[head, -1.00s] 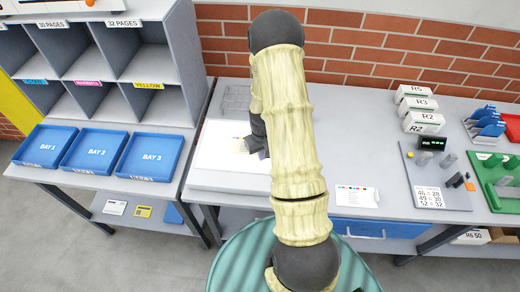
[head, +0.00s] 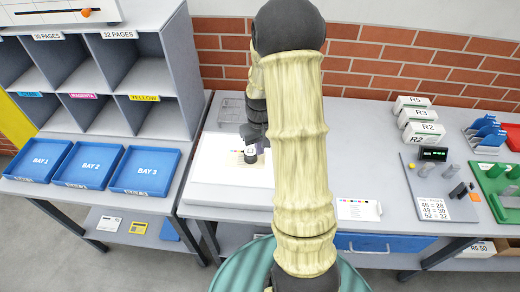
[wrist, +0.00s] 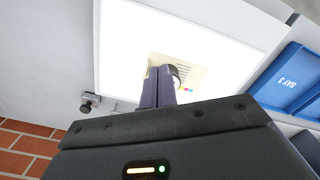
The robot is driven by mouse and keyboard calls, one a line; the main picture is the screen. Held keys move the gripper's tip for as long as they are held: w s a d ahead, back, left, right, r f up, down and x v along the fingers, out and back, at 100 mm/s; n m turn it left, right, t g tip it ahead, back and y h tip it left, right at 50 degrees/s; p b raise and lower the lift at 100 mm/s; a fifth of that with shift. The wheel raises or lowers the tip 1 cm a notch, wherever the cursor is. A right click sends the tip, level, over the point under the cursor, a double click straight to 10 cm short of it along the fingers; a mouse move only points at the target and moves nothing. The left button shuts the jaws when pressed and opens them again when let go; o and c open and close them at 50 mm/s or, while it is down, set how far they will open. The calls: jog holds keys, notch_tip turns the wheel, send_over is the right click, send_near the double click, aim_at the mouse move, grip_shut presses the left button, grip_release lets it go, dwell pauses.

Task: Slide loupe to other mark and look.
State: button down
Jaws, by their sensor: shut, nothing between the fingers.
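A white light table (head: 212,165) carries a small cream printed sheet (head: 233,157). A small dark round piece, seemingly the loupe (head: 251,159), stands on the sheet's right part. In the wrist view the sheet (wrist: 200,76) shows dark lines and a row of colour patches. The loupe's rounded edge (wrist: 174,70) shows just past my fingertips, partly hidden by them. My gripper (wrist: 159,72) is shut and empty, its fingers pointing at the sheet beside the loupe. I cannot tell whether they touch. My gripper also shows in the head view (head: 256,146). The sheet's individual marks are too small to tell.
Blue bay trays (head: 92,165) stand left of the light table. A wire rack (head: 232,108) is behind it. A white card with colour patches (head: 358,209) lies to the right. A grey block board (head: 440,190) and labelled boxes (head: 420,130) are farther right.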

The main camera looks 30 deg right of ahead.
jog(key=s+a+r+t, duration=0.2)
jog(key=s+a+r, duration=0.8)
jog(key=s+a, duration=0.2)
jog(key=shift+a+n+t, duration=0.3)
jog(key=shift+a, duration=0.4)
jog(key=shift+d, duration=0.1)
jog(key=shift+w, duration=0.1)
